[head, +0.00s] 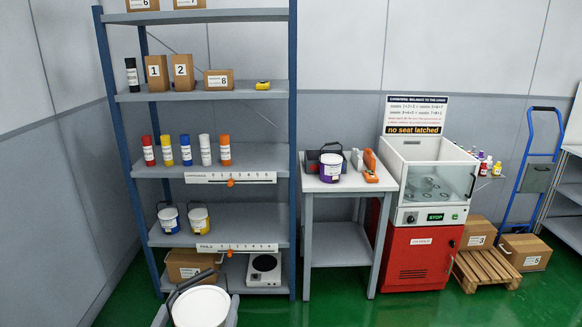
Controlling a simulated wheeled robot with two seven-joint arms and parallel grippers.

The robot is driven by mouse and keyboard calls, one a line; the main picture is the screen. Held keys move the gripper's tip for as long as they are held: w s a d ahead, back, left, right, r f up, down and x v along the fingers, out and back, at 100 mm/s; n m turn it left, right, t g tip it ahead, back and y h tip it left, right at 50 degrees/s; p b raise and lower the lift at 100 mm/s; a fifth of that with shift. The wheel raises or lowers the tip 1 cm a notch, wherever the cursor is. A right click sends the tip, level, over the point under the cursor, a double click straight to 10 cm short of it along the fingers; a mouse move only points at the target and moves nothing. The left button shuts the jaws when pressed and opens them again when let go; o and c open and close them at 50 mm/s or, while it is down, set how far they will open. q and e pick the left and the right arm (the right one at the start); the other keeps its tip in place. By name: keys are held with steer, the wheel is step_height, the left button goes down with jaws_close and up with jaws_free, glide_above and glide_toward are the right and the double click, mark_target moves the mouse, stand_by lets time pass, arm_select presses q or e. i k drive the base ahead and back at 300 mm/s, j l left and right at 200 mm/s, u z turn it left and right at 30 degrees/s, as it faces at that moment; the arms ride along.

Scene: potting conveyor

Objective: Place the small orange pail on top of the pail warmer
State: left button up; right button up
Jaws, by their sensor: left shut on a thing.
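At the bottom edge of the head view is a pail with a white lid (201,307), seen from above. Its side is hidden, so I cannot tell its colour. My left gripper (190,284) is shut on this pail, at its dark handle, in front of the shelf rack. A white device with a round black plate, which looks like the pail warmer (265,271), sits on the bottom shelf at the right. Its top is bare. No orange pail side shows anywhere. My right gripper is out of view.
A cardboard box (190,264) stands left of the warmer. The shelf above (225,230) holds a blue pail (169,220) and a yellow pail (199,221). A blue post (293,200) bounds the rack's right. A purple pail (330,169) stands on the side table (345,190).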

mark_target(264, 263)
steer(key=i+u, duration=0.2)
steer(key=i, duration=0.3)
steer(key=i+l+u, duration=0.25)
steer(key=i, duration=0.25)
steer(key=i+j+u, duration=0.1)
steer(key=i+u, duration=0.6)
steer(key=i+l+u, duration=0.15)
steer(key=i+u, duration=0.2)
steer(key=i+j+u, duration=0.15)
steer(key=i+u, duration=0.25)
steer(key=i, duration=0.15)
steer(key=i+u, duration=0.4)
steer(key=i, duration=0.15)
steer(key=z, duration=3.25)
